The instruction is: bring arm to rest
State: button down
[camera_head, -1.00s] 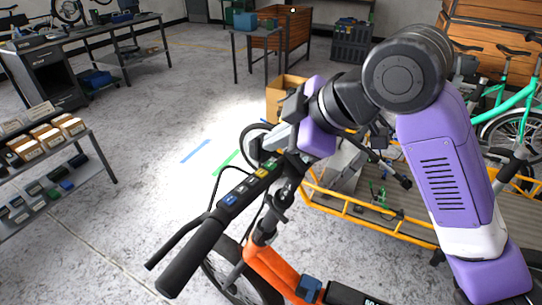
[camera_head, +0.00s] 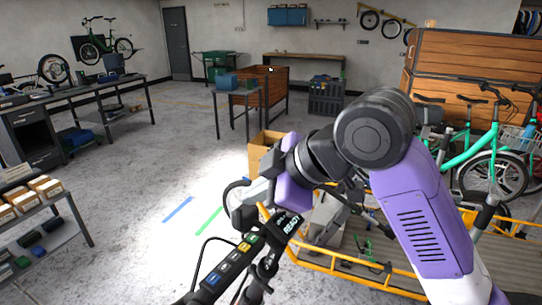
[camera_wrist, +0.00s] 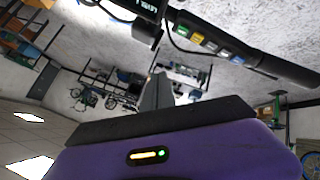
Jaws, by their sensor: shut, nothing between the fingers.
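My purple, black and grey arm (camera_head: 418,215) is bent on the right side of the head view. Its wrist reaches left, above the handlebar of a cargo bike. My gripper (camera_head: 247,193) is at the left end of the wrist, close to the handlebar's button panel (camera_head: 240,250); whether they touch I cannot tell. In the wrist view the grey fingers of my gripper (camera_wrist: 157,91) are together with nothing between them. The button panel (camera_wrist: 205,42) and its black grip show above them there, and the room appears upside down.
An orange-framed cargo bed (camera_head: 340,263) lies below and behind my arm. A cardboard box (camera_head: 262,152) stands behind the wrist. Green bikes (camera_head: 490,165) and wooden crates (camera_head: 470,70) are at right. A shelf of boxes (camera_head: 40,210) is at left.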

jog(key=w+r+m+t+y, duration=0.45)
jog(key=r+m+t, duration=0.2)
jog(key=r, duration=0.25)
jog(key=s+d+f+m+t+h, duration=0.4)
jog(key=d+f+m+t, duration=0.1)
jog(key=d+f+m, duration=0.15)
jog(key=s+d+f+m+t+h, duration=0.3)
jog(key=s+d+f+m+t, duration=0.15)
jog(key=d, duration=0.35)
jog(key=s+d+f+g+h, duration=0.1)
jog(key=s+d+f+g, duration=0.1)
jog(key=s+f, duration=0.5)
jog(key=s+d+f+m+g+h, duration=0.1)
jog(key=s+d+f, duration=0.3)
jog(key=s, duration=1.3)
jog(key=s+d+f+g+h, duration=0.3)
jog(key=s+d+f, duration=0.1)
jog(key=s+f, duration=0.6)
jog(key=shift+s+g, duration=0.3)
jog(key=shift+s, duration=0.7)
